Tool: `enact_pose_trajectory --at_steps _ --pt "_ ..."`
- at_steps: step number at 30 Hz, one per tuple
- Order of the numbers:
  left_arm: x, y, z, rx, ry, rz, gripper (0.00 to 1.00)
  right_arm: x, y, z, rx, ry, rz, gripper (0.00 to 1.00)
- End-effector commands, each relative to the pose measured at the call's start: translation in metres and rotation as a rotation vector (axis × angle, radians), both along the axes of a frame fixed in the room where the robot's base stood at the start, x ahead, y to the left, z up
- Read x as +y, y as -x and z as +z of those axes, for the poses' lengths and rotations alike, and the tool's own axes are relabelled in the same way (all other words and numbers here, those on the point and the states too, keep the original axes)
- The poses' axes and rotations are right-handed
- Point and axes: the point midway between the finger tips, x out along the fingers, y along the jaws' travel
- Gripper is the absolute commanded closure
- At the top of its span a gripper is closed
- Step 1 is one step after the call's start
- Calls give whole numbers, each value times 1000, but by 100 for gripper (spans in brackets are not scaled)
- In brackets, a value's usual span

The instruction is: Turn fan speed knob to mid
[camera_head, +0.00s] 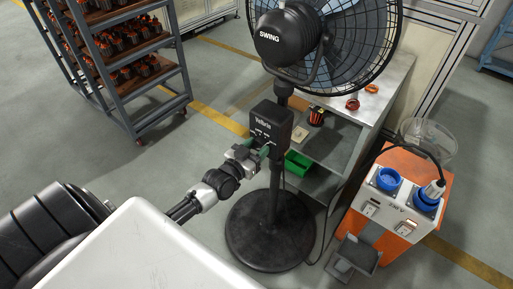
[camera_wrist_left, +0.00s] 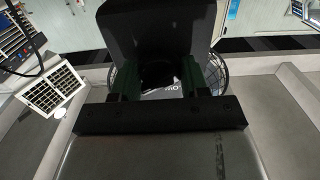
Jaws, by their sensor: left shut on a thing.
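A black floor fan (camera_head: 283,37) marked SWING stands on a round base (camera_head: 268,235). Its black control box (camera_head: 271,117) sits on the pole below the fan head. My left gripper (camera_head: 263,150) is at the lower front of this box, shut on the fan speed knob. The fingers hide the knob, so its setting cannot be read. In the left wrist view the dark box (camera_wrist_left: 160,30) fills the top middle, between the green-edged fingers of my left gripper (camera_wrist_left: 160,82). My right gripper is out of view.
A metal workbench (camera_head: 375,98) with a green bin (camera_head: 297,164) on its lower shelf stands behind the fan. An orange and white power unit (camera_head: 385,210) is at the right. A rack of parts (camera_head: 125,60) stands at the upper left. Floor between is clear.

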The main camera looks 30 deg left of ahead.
Motion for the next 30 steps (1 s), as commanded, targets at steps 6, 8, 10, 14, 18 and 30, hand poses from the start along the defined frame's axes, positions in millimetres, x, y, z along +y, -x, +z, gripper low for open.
enact_pose_trajectory --at_steps 6,8,10,14,18,30 --pt "0 0 0 3 33 0 78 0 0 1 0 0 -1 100" --pt "0 0 0 4 56 0 78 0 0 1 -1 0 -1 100" --pt "0 0 0 7 91 0 78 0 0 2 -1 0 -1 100" --pt "0 0 1 14 179 0 78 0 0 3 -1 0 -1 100" --pt "-1 0 0 23 291 -1 78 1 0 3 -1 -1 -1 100" --pt "-1 0 0 46 575 -1 78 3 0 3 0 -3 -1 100"
